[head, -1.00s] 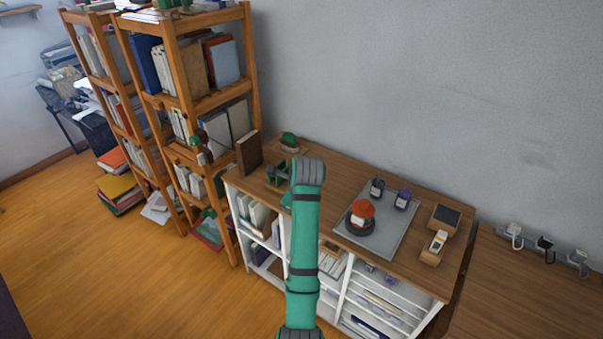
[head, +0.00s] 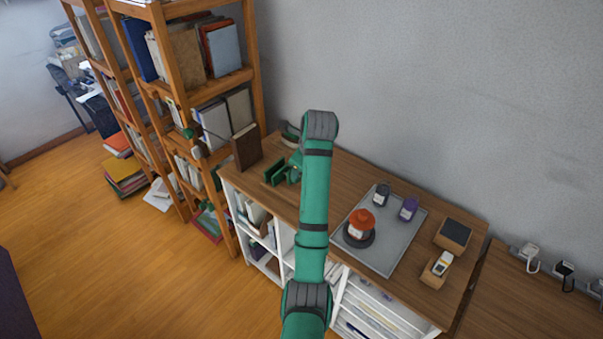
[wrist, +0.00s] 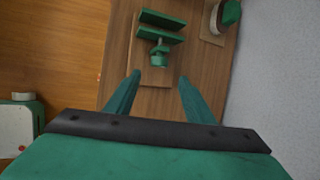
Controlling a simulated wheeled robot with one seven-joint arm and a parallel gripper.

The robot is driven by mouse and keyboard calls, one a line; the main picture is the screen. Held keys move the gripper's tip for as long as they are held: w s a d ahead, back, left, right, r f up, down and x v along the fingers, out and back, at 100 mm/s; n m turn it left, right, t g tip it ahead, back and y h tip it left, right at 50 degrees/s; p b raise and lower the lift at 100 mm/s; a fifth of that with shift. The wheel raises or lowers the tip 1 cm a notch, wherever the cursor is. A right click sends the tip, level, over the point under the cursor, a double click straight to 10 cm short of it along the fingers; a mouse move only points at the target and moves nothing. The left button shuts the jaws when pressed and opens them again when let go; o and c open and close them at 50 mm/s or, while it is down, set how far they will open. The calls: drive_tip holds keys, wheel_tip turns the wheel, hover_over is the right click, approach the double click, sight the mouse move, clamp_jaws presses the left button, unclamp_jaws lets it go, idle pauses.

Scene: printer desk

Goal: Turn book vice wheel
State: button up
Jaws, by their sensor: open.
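The book vice shows in the wrist view as two green plates (wrist: 160,27) on a wooden base (wrist: 152,76). Its small green wheel (wrist: 159,56) is at the near side of the plates, on a short screw. My gripper (wrist: 159,78) is open and empty, its two green fingers spread. The wheel lies ahead of the gap between the fingertips, apart from them in the picture. In the head view the vice (head: 274,174) stands at the left part of the desk top, with its wheel (head: 294,173) just left of my arm.
A brown book (head: 246,148) stands upright left of the vice. A green rounded item (wrist: 230,13) is near the wall. A grey tray (head: 384,254) with an orange-topped item (head: 361,222) and two small bottles lies to the right. Tall shelves (head: 250,60) stand at the left.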

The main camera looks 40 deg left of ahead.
drive_tip(key=x, duration=1)
drive_tip(key=shift+s+a, duration=0.1)
drive_tip(key=shift+s, duration=0.05)
drive_tip(key=c, duration=1.1)
